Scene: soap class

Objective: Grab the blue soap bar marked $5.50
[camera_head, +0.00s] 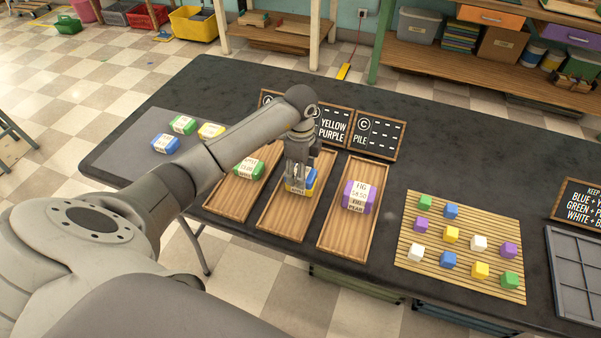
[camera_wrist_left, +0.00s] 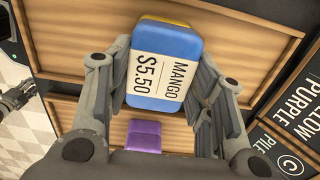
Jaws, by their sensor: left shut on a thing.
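The blue soap bar (camera_head: 309,178) is over the middle wooden tray (camera_head: 285,222). In the left wrist view the blue soap bar (camera_wrist_left: 163,68) carries a white label reading MANGO $5.50, with a yellow part along its upper edge. My left gripper (camera_head: 298,167) comes down from above and is shut on this bar. In the left wrist view my left gripper's fingers (camera_wrist_left: 165,85) stand on both sides of it. I cannot tell whether the bar touches the tray. A grey jointed part, seemingly my right gripper (camera_wrist_left: 17,97), shows small at the left wrist view's edge.
A green soap (camera_head: 249,168) lies on the left tray and a purple soap (camera_head: 357,196) on the right tray. Blue (camera_head: 165,144), green (camera_head: 183,125) and yellow (camera_head: 211,131) soaps lie on a grey mat. A slatted mat (camera_head: 405,255) with small cubes is right. Signs (camera_head: 378,135) stand behind.

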